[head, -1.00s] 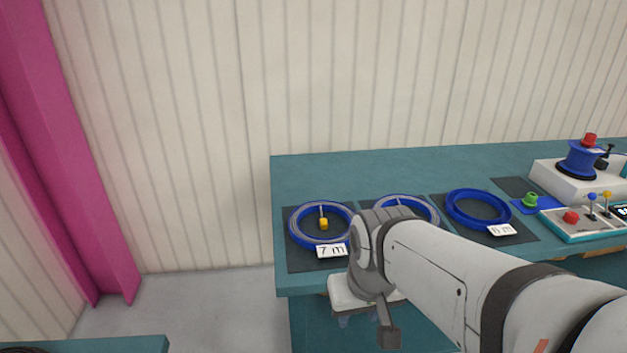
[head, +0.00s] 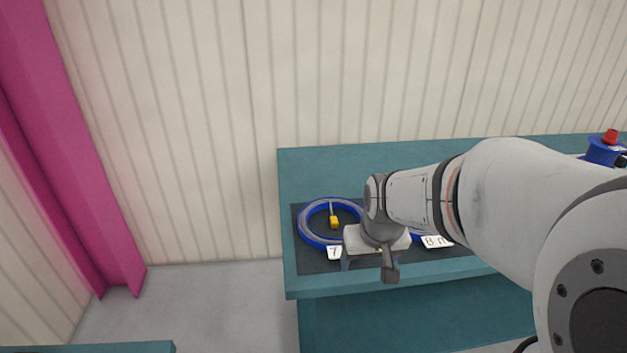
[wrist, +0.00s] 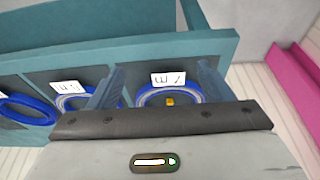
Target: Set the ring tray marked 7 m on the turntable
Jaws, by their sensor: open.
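The ring tray marked 7 m (head: 303,229) is a blue ring with a grey inner band and a yellow block (head: 334,222) at its middle. It lies on a dark mat near the bench's left end, its label partly covered by my gripper. In the wrist view the ring (wrist: 150,96) and its whole 7 m label (wrist: 168,78) show between my fingers. My gripper (wrist: 161,66) is open and empty, apparently above the ring's front right side. I cannot make out a turntable; my arm hides much of the bench's right part.
A tray marked 8 m (head: 436,241) lies just right of the 7 m one, mostly behind my arm; its ring (wrist: 72,103) shows in the wrist view. The bench's left back corner (head: 310,165) is clear.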

